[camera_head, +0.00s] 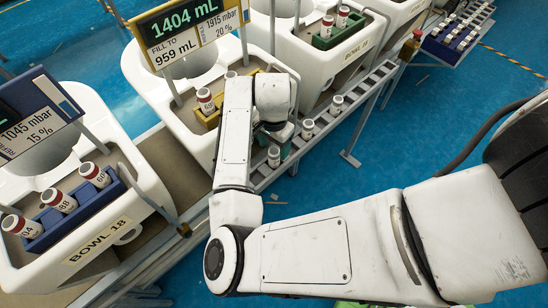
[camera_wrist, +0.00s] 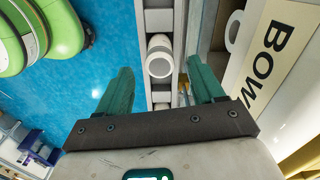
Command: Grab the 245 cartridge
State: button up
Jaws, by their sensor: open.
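I cannot make out the number 245 on any cartridge. A white cartridge (camera_wrist: 159,58) on the rail lies ahead, roughly centred between the fingers, with no visible contact. Its number is not visible. In the head view my wrist hides most of the fingers.
A blue rack (camera_head: 85,205) with three cartridges is on the left bowl, marked BOWL 18. A yellow rack (camera_head: 207,117) is behind my arm, and a green rack (camera_head: 330,40) is further back. A rounded green object (camera_wrist: 60,25) lies left of the rail in the wrist view.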

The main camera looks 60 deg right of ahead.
aim_at(275, 150)
jog(key=shift+d+f+p, duration=0.1)
jog(key=shift+f+p, duration=0.35)
jog(key=shift+f, duration=2.4)
jog(key=c, duration=1.2)
